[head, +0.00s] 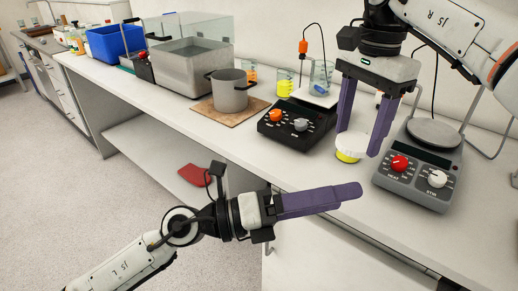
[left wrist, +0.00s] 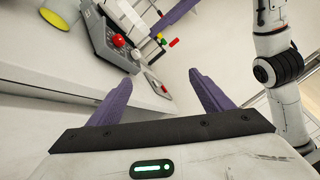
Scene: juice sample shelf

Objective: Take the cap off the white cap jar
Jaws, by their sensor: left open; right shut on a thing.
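The white cap jar (head: 352,142) shows in the head view between the fingers of my right gripper (head: 360,142), with a white top and a yellow lower part. My right gripper points down and is shut on it. I cannot tell whether it touches the counter. My left gripper (head: 350,193) is open and empty, in front of the counter and below the jar, its fingers pointing right. Its two spread purple fingers (left wrist: 160,98) show in the left wrist view.
A hotplate (head: 418,170) with red and white knobs stands right of the jar. Another black stirrer (head: 297,122) stands to its left. A grey pot (head: 230,92) on a board, a clear tank (head: 190,65) and a blue bin (head: 115,42) stand farther left. The counter's front strip is clear.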

